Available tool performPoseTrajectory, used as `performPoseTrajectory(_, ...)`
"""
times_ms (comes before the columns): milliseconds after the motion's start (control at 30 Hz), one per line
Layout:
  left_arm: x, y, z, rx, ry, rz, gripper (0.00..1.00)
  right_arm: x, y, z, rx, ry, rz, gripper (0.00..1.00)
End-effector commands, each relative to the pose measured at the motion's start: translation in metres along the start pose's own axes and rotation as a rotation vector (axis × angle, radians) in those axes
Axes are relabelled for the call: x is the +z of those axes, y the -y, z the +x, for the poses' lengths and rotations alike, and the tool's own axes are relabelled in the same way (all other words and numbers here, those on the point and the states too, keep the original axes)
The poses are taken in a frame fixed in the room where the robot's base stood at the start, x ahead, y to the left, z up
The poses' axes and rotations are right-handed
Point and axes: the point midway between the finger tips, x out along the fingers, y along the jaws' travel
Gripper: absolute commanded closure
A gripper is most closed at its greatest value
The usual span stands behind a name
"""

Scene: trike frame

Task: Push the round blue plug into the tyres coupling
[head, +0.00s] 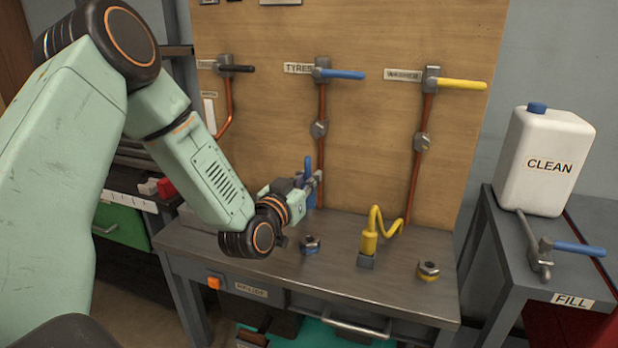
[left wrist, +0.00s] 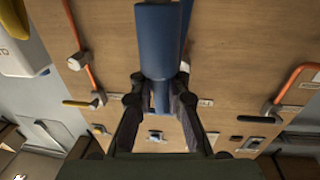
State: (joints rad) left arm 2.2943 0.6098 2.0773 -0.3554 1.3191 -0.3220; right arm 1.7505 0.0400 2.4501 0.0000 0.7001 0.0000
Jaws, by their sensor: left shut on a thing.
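My left gripper (head: 313,183) is shut on a blue cylindrical piece, the round blue plug (head: 308,168), held roughly upright above the bench. In the left wrist view the plug (left wrist: 160,42) sits between both fingers (left wrist: 160,88). The TYRES label (head: 298,68) is beside a valve with a blue handle (head: 345,75). Its copper pipe runs down behind the gripper, hiding its lower end. My right gripper is out of view.
A yellow plug with a curled hose (head: 369,240) stands in a grey block on the bench (head: 220,248). A white CLEAN container (head: 545,160) stands on a side cabinet.

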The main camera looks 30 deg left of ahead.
Motion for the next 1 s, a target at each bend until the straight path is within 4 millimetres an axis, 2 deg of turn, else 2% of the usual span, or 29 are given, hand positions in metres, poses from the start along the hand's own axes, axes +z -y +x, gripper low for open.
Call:
performPoseTrajectory(533,0.047,-0.001,0.0,0.002,0.0,0.0,1.0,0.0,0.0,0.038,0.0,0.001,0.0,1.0)
performPoseTrajectory(1000,0.051,-0.001,0.0,0.002,-0.001,0.0,1.0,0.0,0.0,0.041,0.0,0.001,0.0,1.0)
